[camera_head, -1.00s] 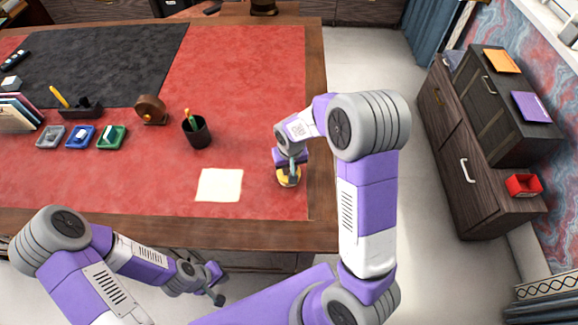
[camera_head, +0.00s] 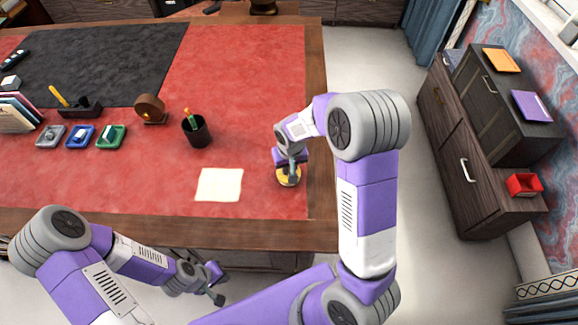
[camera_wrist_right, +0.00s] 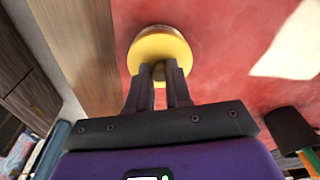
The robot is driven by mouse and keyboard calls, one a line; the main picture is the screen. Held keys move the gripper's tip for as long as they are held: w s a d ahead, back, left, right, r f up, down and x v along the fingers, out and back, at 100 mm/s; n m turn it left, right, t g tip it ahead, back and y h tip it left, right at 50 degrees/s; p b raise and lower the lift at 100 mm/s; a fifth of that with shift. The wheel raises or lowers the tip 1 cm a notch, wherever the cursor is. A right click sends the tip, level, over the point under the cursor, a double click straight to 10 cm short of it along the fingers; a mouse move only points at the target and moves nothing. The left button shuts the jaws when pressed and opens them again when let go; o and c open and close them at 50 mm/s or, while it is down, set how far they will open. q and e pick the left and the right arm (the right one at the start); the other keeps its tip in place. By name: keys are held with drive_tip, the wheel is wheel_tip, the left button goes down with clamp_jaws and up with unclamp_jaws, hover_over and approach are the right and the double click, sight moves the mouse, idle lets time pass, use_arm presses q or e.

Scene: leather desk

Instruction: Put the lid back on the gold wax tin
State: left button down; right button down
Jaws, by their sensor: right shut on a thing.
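The round gold lid (camera_wrist_right: 160,52) is under my right gripper (camera_wrist_right: 159,72) in the right wrist view. The fingers are shut on a small part at its middle. A darker gold-brown rim (camera_wrist_right: 167,28) shows past the lid's far edge, apparently the wax tin beneath. Whether the lid touches it all round cannot be told. In the head view the gold lid (camera_head: 289,179) is near the desk's right edge, under my right gripper (camera_head: 290,168). My left gripper (camera_head: 217,285) hangs in front of the desk, away from the tin; its finger opening is unclear.
A cream paper sheet (camera_head: 219,185) lies left of the tin on the red desk top (camera_head: 240,100). A black pen cup (camera_head: 197,134) stands further back. Several small trays, including a green one (camera_head: 111,137), lie at the left. The red surface behind the tin is clear.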

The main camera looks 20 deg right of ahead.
drive_tip(key=shift+f, duration=0.1)
idle(0.7)
drive_tip(key=shift+c, duration=2.4)
unclamp_jaws()
drive_tip(key=shift+r+p, duration=2.65)
drive_tip(key=shift+r, duration=0.9)
clamp_jaws()
